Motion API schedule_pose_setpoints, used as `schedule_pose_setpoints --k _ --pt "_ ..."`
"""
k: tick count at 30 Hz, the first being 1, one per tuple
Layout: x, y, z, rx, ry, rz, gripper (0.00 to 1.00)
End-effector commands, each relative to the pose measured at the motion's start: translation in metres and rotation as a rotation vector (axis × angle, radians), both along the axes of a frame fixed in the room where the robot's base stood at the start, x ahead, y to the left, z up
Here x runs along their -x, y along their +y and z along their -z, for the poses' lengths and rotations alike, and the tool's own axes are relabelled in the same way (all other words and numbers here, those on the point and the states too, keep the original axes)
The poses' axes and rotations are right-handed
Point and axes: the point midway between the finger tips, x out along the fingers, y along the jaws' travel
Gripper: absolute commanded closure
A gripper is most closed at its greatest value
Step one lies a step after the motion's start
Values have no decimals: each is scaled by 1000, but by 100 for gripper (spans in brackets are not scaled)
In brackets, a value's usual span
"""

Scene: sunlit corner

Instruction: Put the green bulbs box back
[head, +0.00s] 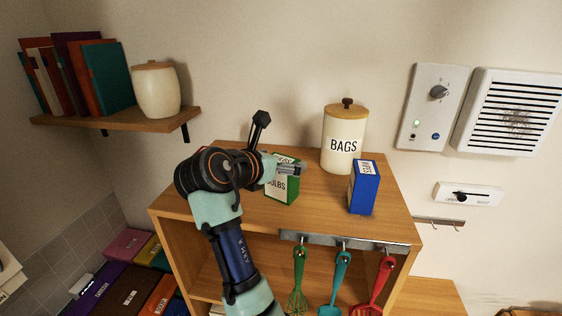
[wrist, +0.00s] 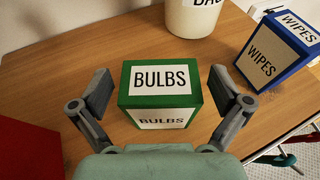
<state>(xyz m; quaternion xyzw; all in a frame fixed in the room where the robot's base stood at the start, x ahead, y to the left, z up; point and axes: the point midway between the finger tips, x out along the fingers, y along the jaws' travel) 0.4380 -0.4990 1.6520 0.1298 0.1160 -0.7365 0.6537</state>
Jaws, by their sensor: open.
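The green bulbs box (head: 291,189) stands on the wooden cabinet top (head: 327,205), partly hidden behind my arm in the head view. In the wrist view the green bulbs box (wrist: 160,98) stands upright, its white BULBS labels showing on the top and the near side. My gripper (wrist: 160,92) is open, with one finger on each side of the box and a visible gap at both sides. In the head view my gripper (head: 290,168) is at the top of the box.
A blue wipes box (head: 364,188) stands to the right, also in the wrist view (wrist: 277,50). A white BAGS canister (head: 343,140) stands behind. A red thing (wrist: 30,150) is at the wrist view's lower left. Whisk, spatula and other utensils hang from a rail (head: 345,241) in front.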

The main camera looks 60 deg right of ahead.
Motion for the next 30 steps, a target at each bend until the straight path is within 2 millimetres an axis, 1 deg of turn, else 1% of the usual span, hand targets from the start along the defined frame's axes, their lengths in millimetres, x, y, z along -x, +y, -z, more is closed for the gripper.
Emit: schedule_pose_setpoints --k 2,5,12,15,18,20,30 --pt "-2 6 -2 1 -2 -2 0" --pt "-4 24 -7 3 -4 -4 0" --pt "-11 81 -28 1 -3 -3 0" --pt "-12 98 -35 1 -3 -3 0" --pt "-13 108 -40 1 -1 -1 0" --pt "-13 111 -42 1 -1 -1 0" --pt "-13 112 -43 0 -1 0 0"
